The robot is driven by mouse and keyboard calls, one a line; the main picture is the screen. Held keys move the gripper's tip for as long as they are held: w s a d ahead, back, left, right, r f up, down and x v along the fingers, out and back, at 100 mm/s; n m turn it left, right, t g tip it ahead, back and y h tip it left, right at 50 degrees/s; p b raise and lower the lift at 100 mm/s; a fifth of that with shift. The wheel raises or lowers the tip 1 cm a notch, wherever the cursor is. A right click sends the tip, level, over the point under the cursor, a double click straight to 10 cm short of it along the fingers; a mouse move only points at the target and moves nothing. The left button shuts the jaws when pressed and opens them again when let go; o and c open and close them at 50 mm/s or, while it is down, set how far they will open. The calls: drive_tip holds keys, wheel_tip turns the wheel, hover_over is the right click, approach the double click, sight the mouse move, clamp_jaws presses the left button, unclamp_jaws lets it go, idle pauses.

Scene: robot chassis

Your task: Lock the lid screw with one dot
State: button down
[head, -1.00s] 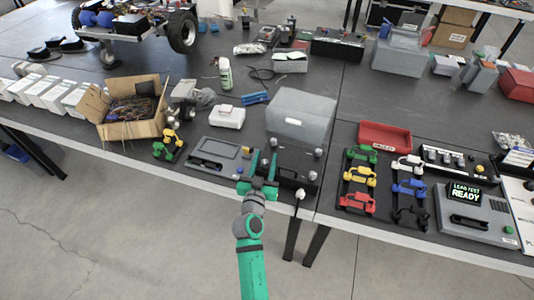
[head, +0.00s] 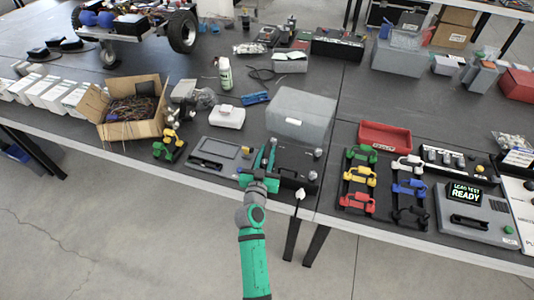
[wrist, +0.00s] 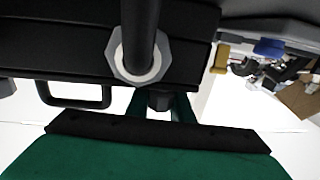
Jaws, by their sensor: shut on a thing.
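The grey lid (head: 300,115) stands raised at the back of a black-fronted box (head: 290,158) near the table's front edge. Two silver screw heads show on the box's right side, an upper one (head: 318,153) and a lower one (head: 313,175). My gripper (head: 263,160) is at the box's left front. In the wrist view my gripper (wrist: 162,106) has its green fingers shut on a small dark knob (wrist: 159,99), apparently a screw, below the box's black face. A silver octagonal collar (wrist: 138,62) around a black post is just above. No dot marks can be made out.
A grey panel device (head: 218,153) lies close to the left. A black handle (wrist: 75,97) sticks out from the box in the wrist view.

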sight(262, 165)
drive_tip(key=shift+f, duration=0.1)
drive_tip(key=shift+s+d+m+g+h, duration=0.15)
drive_tip(key=shift+m+g+h, duration=0.15)
drive_tip(key=shift+m+h, duration=0.45)
drive_tip(key=shift+w+d+m+g+h, duration=0.15)
drive_tip(key=shift+m+g+h, duration=0.25)
drive_tip(key=shift+h, duration=0.65)
drive_tip(key=shift+s+d+m+g+h, duration=0.2)
drive_tip(key=shift+m+g+h, duration=0.15)
drive_tip(key=shift+m+h, duration=0.35)
drive_tip(key=shift+s+d+m+g+h, duration=0.2)
drive_tip(key=shift+m+g+h, duration=0.2)
drive_tip(key=shift+h, duration=0.4)
drive_tip(key=c, duration=1.6)
unclamp_jaws()
drive_tip(key=shift+o, duration=0.2)
drive_tip(key=v, duration=1)
drive_tip(key=shift+s+a, duration=0.2)
drive_tip(key=shift+s, duration=0.1)
